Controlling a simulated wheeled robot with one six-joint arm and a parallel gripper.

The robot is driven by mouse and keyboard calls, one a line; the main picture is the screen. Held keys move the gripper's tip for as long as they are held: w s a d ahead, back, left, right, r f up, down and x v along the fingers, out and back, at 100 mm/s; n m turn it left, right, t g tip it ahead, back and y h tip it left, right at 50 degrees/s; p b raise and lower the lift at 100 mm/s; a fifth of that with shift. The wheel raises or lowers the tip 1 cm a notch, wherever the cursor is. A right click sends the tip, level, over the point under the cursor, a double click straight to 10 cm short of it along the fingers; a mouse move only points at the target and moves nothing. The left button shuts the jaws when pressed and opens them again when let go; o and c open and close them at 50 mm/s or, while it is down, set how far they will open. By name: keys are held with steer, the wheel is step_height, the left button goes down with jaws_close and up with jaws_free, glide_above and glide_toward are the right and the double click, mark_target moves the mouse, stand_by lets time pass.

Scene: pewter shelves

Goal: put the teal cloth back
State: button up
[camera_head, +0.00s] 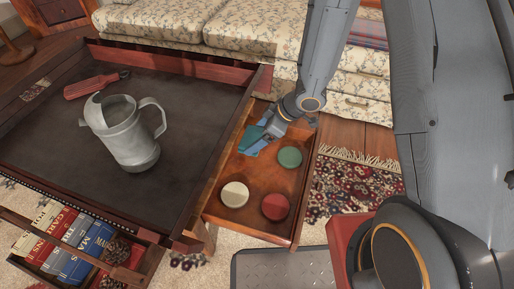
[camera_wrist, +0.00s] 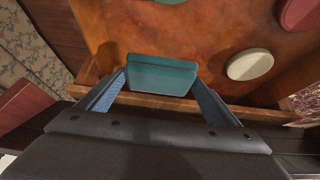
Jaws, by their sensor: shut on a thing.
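My gripper (camera_head: 262,134) is over the far left part of an open wooden drawer (camera_head: 225,214) and is shut on the teal cloth (camera_head: 251,148). In the wrist view the cloth (camera_wrist: 161,76) is a small, thick folded block between the two blue-lined fingers (camera_wrist: 161,82). It is close above the drawer's brown floor; I cannot tell if it touches. My wrist hides part of it in the head view.
The drawer also holds a green disc (camera_head: 290,157), a cream disc (camera_head: 235,195) and a red disc (camera_head: 275,206). Left is a dark-topped table (camera_head: 190,112) with a metal watering can (camera_head: 130,135) and a red-handled tool (camera_head: 92,87). A floral sofa (camera_head: 250,28) stands behind.

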steer(key=shift+f+b, duration=0.95)
steer(key=shift+f, duration=1.5)
steer(key=shift+f, duration=0.15)
steer(key=o, duration=0.9)
steer(key=s+d+r+m+t+h+p, duration=0.1)
steer(key=d+r+m+h+p, duration=0.15)
steer(key=r, duration=0.85)
steer(key=s+d+r+m+t+h+p, duration=0.1)
steer(key=d+r+m+h+p, duration=0.15)
steer(key=r, duration=0.95)
steer(key=s+a+r+m+g, duration=0.1)
steer(key=s+a+r, duration=0.1)
steer(key=s, duration=0.4)
steer(key=s+a+r+m+g, duration=0.1)
steer(key=s+a+r, duration=0.1)
steer(key=s, duration=0.5)
steer(key=s+a+r+m+g, duration=0.1)
steer(key=s+a+r+g, duration=0.1)
steer(key=s+r, duration=0.2)
steer(key=shift+s+r+h+p, duration=0.2)
steer(key=shift+s+h+p, duration=0.15)
steer(key=shift+s, duration=1.15)
